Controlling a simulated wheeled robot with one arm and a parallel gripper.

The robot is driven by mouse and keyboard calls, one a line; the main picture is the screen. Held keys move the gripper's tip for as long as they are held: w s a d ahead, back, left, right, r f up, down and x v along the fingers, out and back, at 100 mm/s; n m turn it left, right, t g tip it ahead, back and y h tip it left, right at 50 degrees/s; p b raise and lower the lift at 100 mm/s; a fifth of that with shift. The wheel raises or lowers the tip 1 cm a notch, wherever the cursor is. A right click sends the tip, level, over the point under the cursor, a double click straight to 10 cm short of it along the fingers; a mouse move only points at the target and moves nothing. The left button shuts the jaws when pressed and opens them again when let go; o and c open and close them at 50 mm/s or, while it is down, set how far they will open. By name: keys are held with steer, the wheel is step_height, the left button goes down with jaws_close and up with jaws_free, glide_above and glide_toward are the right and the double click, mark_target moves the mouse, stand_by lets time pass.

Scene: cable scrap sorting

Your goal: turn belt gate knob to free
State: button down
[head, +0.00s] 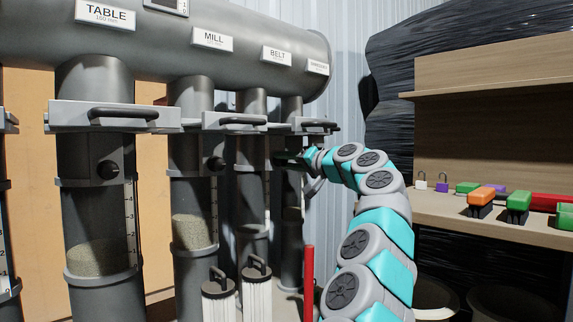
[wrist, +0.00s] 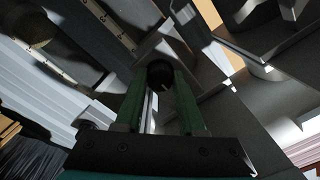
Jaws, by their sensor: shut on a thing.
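The belt pipe (head: 252,185) stands under the BELT label (head: 277,56), with its gate and dark handle (head: 243,120) near the top. My gripper (head: 279,156) reaches in from the right, beside the belt pipe just below its gate. In the wrist view, its two green fingers (wrist: 160,84) are shut on a round black knob (wrist: 159,73), one finger on each side. A small light mark shows on the knob's edge; its setting is not readable. In the head view the knob is hidden behind my gripper.
The mill pipe (head: 190,190) and table pipe (head: 95,220), each with a knob, stand to the left. A red post (head: 308,280) and canisters (head: 257,290) stand low in front. A wooden shelf (head: 490,226) with locks and coloured tools is right.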

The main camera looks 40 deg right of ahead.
steer(key=shift+f+n, duration=0.1)
steer(key=shift+n, duration=0.2)
steer(key=c, duration=0.5)
jaws_free()
steer(key=shift+s+d, duration=0.1)
steer(key=shift+s, duration=0.75)
steer(key=s+b, duration=0.1)
steer(key=s, duration=0.5)
steer(key=shift+d, duration=0.2)
